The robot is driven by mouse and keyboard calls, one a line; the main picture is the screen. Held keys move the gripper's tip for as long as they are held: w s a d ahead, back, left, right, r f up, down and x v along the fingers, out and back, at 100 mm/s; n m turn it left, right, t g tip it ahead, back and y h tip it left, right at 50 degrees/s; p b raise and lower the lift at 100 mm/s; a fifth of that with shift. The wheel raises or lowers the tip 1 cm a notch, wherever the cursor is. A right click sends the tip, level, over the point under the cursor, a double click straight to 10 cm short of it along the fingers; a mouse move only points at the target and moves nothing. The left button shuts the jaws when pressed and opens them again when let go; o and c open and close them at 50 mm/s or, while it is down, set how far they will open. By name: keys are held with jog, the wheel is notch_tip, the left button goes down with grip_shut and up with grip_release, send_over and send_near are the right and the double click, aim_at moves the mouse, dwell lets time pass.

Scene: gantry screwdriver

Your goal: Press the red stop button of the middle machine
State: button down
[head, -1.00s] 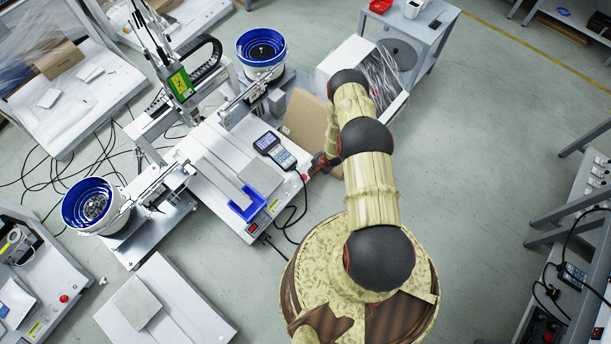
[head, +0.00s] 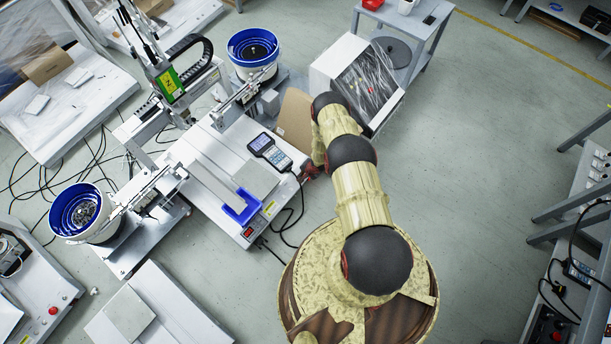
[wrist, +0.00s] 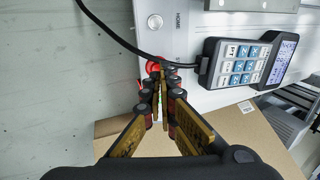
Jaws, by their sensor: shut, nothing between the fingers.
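The middle machine (head: 205,180) is a white bench unit with a light plate and a blue bracket. Its red stop button (wrist: 153,66) shows in the wrist view at the machine's edge, partly hidden by my fingertips. My gripper (wrist: 159,76) is shut and empty, with its tips over or against the button; I cannot tell whether they touch it. In the head view my gripper (head: 309,171) is at the machine's right edge, and the button is hard to make out there.
A keypad pendant (head: 270,151) lies on the machine, with its black cable passing close to the button. A silver HOME button (wrist: 155,21) is nearby. A cardboard box (head: 294,118) stands beside the machine. Open floor lies to the right.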

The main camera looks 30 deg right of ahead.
jog(key=shift+b+x, duration=0.5)
jog(key=shift+x, duration=0.95)
jog(key=shift+x, duration=0.9)
jog(key=shift+s+r+p, duration=0.2)
jog(key=shift+r+p, duration=0.15)
jog(key=shift+r, duration=0.2)
jog(key=p+v, duration=0.5)
jog(key=v, duration=0.8)
jog(key=shift+d+p, duration=0.15)
jog(key=shift+p, duration=0.25)
jog(key=shift+r, duration=0.1)
